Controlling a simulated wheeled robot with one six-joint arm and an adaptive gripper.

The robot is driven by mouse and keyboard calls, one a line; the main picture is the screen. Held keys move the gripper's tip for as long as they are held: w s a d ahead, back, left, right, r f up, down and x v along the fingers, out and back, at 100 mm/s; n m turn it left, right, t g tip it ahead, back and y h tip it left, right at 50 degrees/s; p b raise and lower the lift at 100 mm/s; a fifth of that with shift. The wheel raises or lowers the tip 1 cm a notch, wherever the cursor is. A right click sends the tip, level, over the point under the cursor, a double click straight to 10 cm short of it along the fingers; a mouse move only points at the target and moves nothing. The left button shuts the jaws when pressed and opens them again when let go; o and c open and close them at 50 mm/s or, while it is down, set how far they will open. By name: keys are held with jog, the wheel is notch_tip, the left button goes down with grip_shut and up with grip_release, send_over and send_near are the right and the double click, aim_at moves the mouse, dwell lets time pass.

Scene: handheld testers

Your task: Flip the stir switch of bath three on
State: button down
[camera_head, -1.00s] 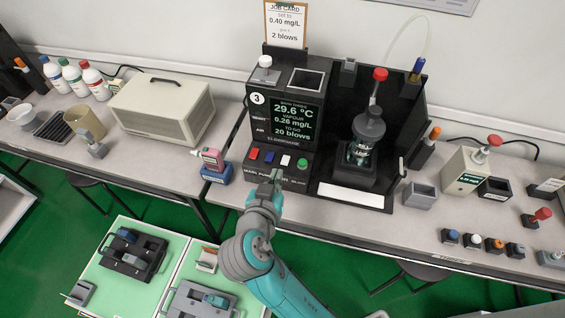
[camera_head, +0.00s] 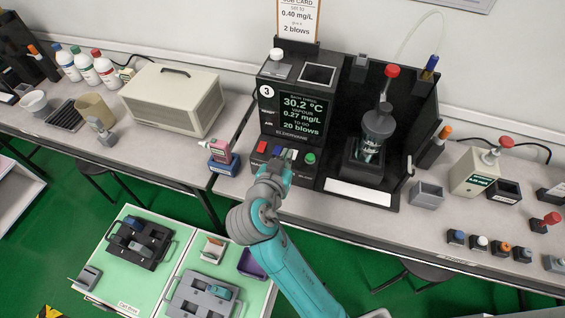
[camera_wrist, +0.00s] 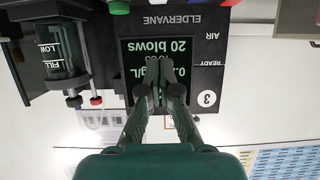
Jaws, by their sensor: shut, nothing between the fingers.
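The bath three unit (camera_head: 267,108) is a black box marked 3 on the bench. Its screen (camera_head: 300,116) reads 30.2 °C, vapour 0.27 mg/L and 20 blows to go. Its front panel carries a red control (camera_head: 262,147), a blue one (camera_head: 277,151), a white one and a green knob (camera_head: 310,158). I cannot read which is the stir switch. My gripper (camera_head: 277,166) is at the front of this panel, partly hiding it. In the wrist view its shut, empty fingers (camera_wrist: 157,88) overlap the upside-down screen (camera_wrist: 170,50); contact cannot be told.
A glass vessel under a red knob (camera_head: 375,130) stands right of the screen. A pink device on a blue base (camera_head: 221,161) sits left of the panel. Several small coloured-top pieces line the right bench. Below the bench is a pale green cart top (camera_head: 122,283) with trays.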

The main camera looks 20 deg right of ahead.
aim_at(295, 150)
jog(key=x, duration=0.5)
notch_tip(295, 150, down, 3)
jog(key=shift+s+f, duration=0.1)
jog(key=shift+a+f, duration=0.1)
jog(key=shift+f, duration=0.35)
jog(key=shift+s+f, duration=0.15)
jog(key=shift+f, duration=0.15)
jog(key=shift+r, duration=0.8)
